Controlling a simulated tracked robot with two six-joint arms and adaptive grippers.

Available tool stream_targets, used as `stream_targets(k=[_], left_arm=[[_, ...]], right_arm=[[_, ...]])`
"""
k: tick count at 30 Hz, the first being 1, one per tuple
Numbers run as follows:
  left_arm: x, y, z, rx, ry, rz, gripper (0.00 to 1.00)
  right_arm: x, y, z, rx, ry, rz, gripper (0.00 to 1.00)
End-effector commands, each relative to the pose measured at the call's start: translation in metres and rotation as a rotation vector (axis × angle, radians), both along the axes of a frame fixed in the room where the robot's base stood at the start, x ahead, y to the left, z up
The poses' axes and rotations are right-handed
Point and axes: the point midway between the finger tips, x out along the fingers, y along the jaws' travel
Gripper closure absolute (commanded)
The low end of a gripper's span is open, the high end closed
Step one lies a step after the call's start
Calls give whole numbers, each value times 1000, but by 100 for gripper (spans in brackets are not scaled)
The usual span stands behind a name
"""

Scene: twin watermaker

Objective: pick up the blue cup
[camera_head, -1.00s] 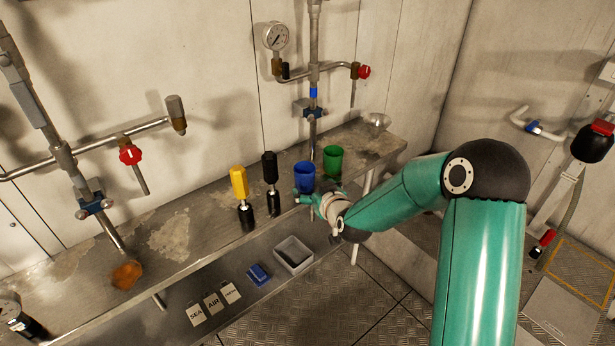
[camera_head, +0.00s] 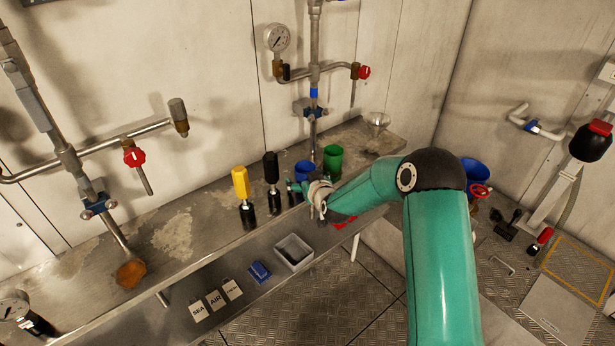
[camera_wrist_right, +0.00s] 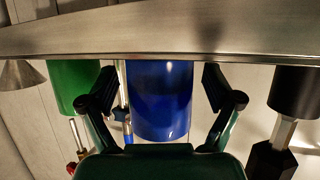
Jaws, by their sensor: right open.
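The blue cup (camera_head: 303,168) stands upright on the metal shelf, just left of the green cup (camera_head: 333,158). My right gripper (camera_head: 300,187) is at the front of the blue cup and hides its lower part in the head view. In the right wrist view, which is upside down, the blue cup (camera_wrist_right: 160,100) lies between the two fingers of my open right gripper (camera_wrist_right: 159,80). There is a gap on each side, and I see no finger touching it. The green cup (camera_wrist_right: 73,85) is beyond one finger. My left gripper is out of view.
A black-handled tool (camera_head: 271,170) and a yellow-handled tool (camera_head: 240,184) stand left of the gripper. A funnel (camera_head: 376,121) is behind the green cup. A pipe with a gauge (camera_head: 277,38) rises behind the cups. The grey bin (camera_head: 294,250) is on the lower shelf.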

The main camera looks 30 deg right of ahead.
Motion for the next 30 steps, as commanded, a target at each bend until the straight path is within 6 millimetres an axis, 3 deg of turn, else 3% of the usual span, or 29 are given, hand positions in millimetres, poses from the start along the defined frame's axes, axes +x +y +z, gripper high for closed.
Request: stream_targets(k=[2, 14, 23, 30], left_arm=[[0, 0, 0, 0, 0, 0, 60], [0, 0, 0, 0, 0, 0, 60], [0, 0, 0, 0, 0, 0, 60], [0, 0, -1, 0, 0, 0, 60]], right_arm=[[0, 0, 0, 0, 0, 0, 12], [-1, 0, 0, 0, 0, 0, 77], [-1, 0, 2, -1, -1, -1, 77], [0, 0, 19, -1, -4, -1, 77]])
